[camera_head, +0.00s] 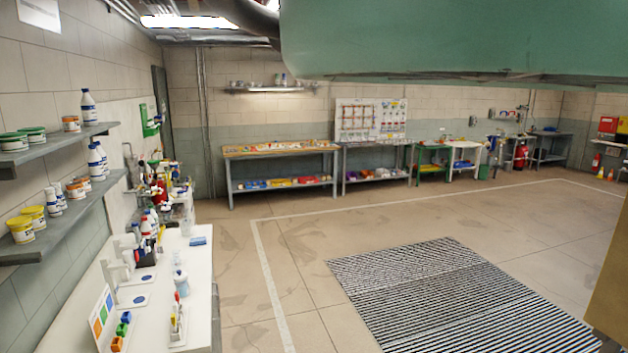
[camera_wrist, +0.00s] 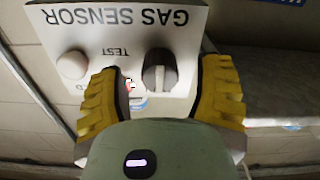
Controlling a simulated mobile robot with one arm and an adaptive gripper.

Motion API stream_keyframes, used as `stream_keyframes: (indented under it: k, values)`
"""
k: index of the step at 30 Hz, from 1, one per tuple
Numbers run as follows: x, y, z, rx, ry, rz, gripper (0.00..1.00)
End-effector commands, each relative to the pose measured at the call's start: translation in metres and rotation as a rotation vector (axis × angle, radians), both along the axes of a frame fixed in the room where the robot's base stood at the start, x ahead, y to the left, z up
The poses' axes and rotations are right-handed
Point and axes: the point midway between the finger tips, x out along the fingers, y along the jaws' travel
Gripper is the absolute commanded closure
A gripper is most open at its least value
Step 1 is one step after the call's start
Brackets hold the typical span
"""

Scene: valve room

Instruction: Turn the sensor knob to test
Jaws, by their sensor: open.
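The gas sensor panel (camera_wrist: 212,20) is in the wrist view, a pale plate with its lettering upside down. A black round knob (camera_wrist: 160,68) with a raised grip bar sits on it. The word TEST is printed to the left of the knob in this view. A pale round button or cap (camera_wrist: 72,65) sits further left. My gripper (camera_wrist: 160,82) is open, its yellow ribbed fingers on either side of the knob with visible gaps. Contact with the panel cannot be told. The sensor and gripper are not seen in the head view.
In the head view, a white bench (camera_head: 196,268) with bottles runs along the left wall under grey shelves (camera_head: 60,222). A striped floor grating (camera_head: 440,290) lies ahead on open floor. Worktables (camera_head: 283,180) line the back wall.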

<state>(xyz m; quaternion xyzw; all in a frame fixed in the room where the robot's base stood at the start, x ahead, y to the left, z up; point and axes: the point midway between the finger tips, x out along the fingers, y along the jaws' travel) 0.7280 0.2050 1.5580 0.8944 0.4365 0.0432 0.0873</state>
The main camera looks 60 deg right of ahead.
Motion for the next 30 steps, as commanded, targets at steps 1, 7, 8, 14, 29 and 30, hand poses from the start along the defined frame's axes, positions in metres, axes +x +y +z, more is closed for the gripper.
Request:
stream_keyframes:
  k: [1, 7, 8, 14, 29, 30]
  values:
    - [0.0010, 0.0026, 0.0006, 0.000, 0.002, 0.002, 0.34]
    - [0.0024, 0.0051, -0.0006, -0.002, 0.000, 0.002, 0.34]
    - [0.0025, 0.0050, -0.0007, -0.002, 0.000, 0.002, 0.34]
    - [0.0025, 0.0048, -0.0005, -0.002, 0.000, 0.002, 0.36]
    - [0.0025, 0.0044, -0.0002, 0.000, 0.000, 0.001, 0.88]
    - [0.0025, 0.0044, -0.0001, 0.000, 0.000, 0.001, 0.92]
